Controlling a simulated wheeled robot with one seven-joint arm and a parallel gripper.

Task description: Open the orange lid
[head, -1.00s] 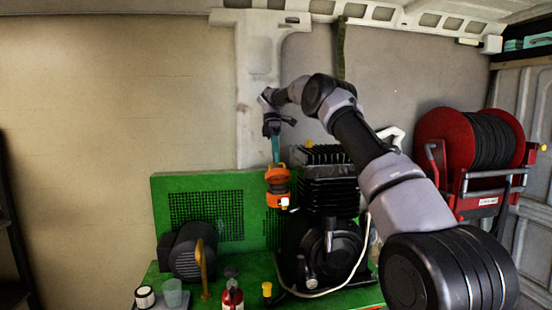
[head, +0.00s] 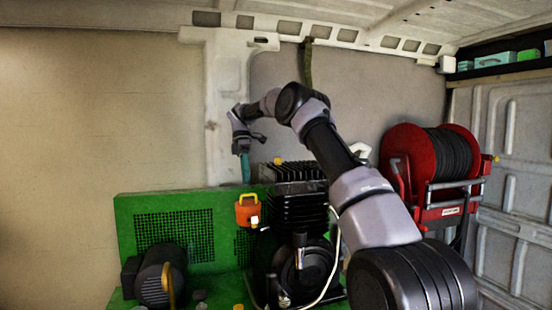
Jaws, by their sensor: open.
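An orange container (head: 247,214) is in front of the green panel, just left of the black finned machine. A thin orange loop or rim (head: 247,195) stands at its top; it is too small to tell whether this is the lid or how far it is open. A small white piece shows at its lower right. My gripper (head: 245,180) points down from above, with teal fingers ending just over the container's top. The fingers look slim from here, and I cannot tell whether they touch it. Nothing is visibly held.
The black finned machine (head: 300,215) stands close on the right, with a small yellow cap (head: 278,160) on top. A dark motor (head: 160,275) is at lower left. The green perforated panel (head: 130,215) is behind. A red hose reel (head: 405,160) stands at right.

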